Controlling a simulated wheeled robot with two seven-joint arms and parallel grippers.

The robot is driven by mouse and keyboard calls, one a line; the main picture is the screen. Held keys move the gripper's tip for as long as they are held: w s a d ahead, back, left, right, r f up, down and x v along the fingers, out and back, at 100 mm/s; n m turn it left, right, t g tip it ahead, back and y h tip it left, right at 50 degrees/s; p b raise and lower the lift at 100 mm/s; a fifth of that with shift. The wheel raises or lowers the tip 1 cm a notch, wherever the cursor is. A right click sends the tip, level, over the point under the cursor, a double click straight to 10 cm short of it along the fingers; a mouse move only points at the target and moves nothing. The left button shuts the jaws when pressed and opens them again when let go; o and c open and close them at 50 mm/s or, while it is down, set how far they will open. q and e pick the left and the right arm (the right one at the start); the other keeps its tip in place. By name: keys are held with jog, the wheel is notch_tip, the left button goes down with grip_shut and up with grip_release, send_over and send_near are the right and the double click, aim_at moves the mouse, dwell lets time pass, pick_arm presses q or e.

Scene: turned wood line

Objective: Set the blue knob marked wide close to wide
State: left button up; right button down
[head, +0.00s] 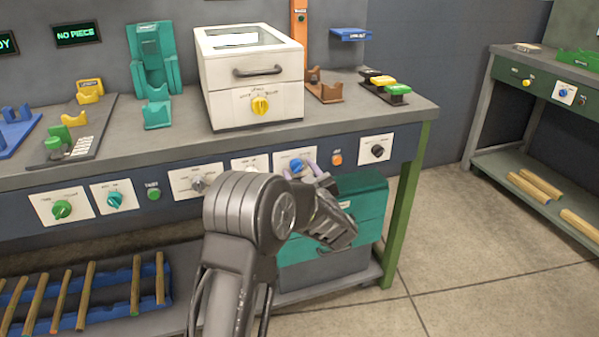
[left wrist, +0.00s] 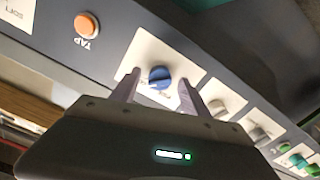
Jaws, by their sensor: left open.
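The blue knob (head: 296,165) sits on a white plate (head: 284,160) on the front panel of the bench. In the left wrist view the blue knob (left wrist: 160,77) shows between the two fingertips, and the print on its plate is too small to read. My left gripper (head: 312,170) is open in front of the knob, its fingers on either side in the wrist view (left wrist: 158,88). I cannot tell whether the fingers touch the knob. My right gripper is not in view.
An orange button (head: 336,159) and a black knob (head: 377,150) are to the right. A grey knob (head: 199,184), a green button (head: 153,193) and a teal knob (head: 115,199) are to the left. A teal drawer unit (head: 362,195) stands below the panel.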

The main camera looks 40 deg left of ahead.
pick_arm(q)
jog(key=shift+w+a, duration=0.2)
jog(key=shift+a, duration=0.05)
grip_shut()
dwell(0.5)
